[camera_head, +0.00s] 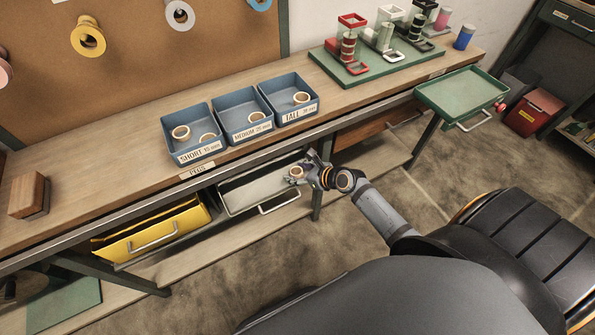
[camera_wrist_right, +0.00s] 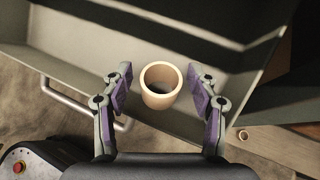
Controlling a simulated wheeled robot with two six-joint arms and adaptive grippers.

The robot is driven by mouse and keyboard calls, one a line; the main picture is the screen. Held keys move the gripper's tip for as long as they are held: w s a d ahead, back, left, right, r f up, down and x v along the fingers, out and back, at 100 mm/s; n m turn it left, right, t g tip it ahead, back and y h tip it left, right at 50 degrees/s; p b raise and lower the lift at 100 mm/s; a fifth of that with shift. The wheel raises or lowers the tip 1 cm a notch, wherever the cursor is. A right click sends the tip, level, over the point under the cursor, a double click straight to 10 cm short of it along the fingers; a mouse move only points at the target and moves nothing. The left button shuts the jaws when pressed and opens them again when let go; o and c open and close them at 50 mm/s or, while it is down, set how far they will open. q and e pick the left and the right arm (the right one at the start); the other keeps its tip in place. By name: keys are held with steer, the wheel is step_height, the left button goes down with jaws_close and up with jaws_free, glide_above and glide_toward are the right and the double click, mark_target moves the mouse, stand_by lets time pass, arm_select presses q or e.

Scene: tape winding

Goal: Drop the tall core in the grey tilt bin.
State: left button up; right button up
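The core (camera_head: 296,172), a short cream tube, shows at the fingers of my right gripper (camera_head: 310,175), over the grey tilt bin (camera_head: 243,194) below the table edge. In the right wrist view the core (camera_wrist_right: 162,88) stands between the two purple-padded fingers of my right gripper (camera_wrist_right: 160,92), with a clear gap on each side. The gripper is open. The grey bin's floor (camera_wrist_right: 215,60) lies behind the core; I cannot tell whether the core touches it. My left gripper is not in view.
A yellow bin (camera_head: 155,232) hangs left of the grey one. A wooden bin (camera_head: 365,133) and a green tray (camera_head: 460,95) are to the right.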

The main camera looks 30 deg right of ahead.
steer(key=shift+r, duration=0.35)
arm_select(q)
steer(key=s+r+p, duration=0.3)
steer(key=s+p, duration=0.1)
steer(key=p, duration=0.1)
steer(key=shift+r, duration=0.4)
arm_select(e)
steer(key=v, duration=1.2)
steer(key=shift+r, duration=0.25)
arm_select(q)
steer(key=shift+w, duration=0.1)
